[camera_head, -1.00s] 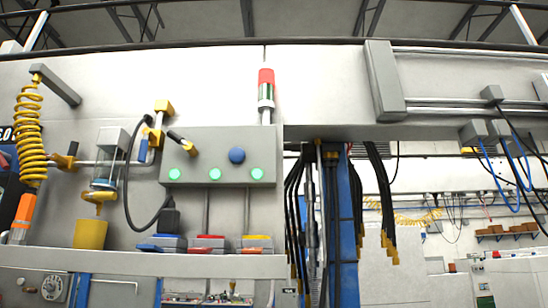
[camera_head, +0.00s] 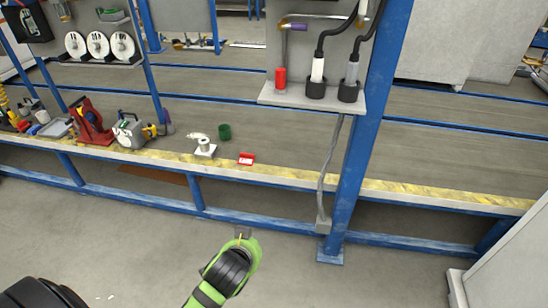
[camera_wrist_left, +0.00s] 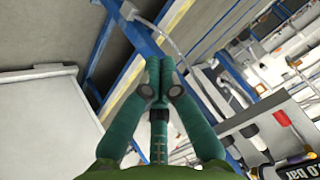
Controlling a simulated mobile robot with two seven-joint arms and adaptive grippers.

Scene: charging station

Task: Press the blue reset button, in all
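The blue reset button is in neither current view. My left gripper (camera_wrist_left: 160,65) shows in the left wrist view with its two teal fingers drawn together at the tips. Nothing shows between them, and they point at open space in front of a blue post. In the head view a green and black part of one of my arms (camera_head: 230,268) reaches up from the bottom middle, over the floor in front of the bench. I cannot tell which arm it is. My right gripper cannot be made out.
A long workbench with a worn yellow front edge (camera_head: 290,176) crosses the head view, carrying several tools at the left. A blue post (camera_head: 366,130) stands at its front, beside a shelf (camera_head: 310,101) with holders. A pale cabinet (camera_head: 510,265) stands at right. The floor in front is clear.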

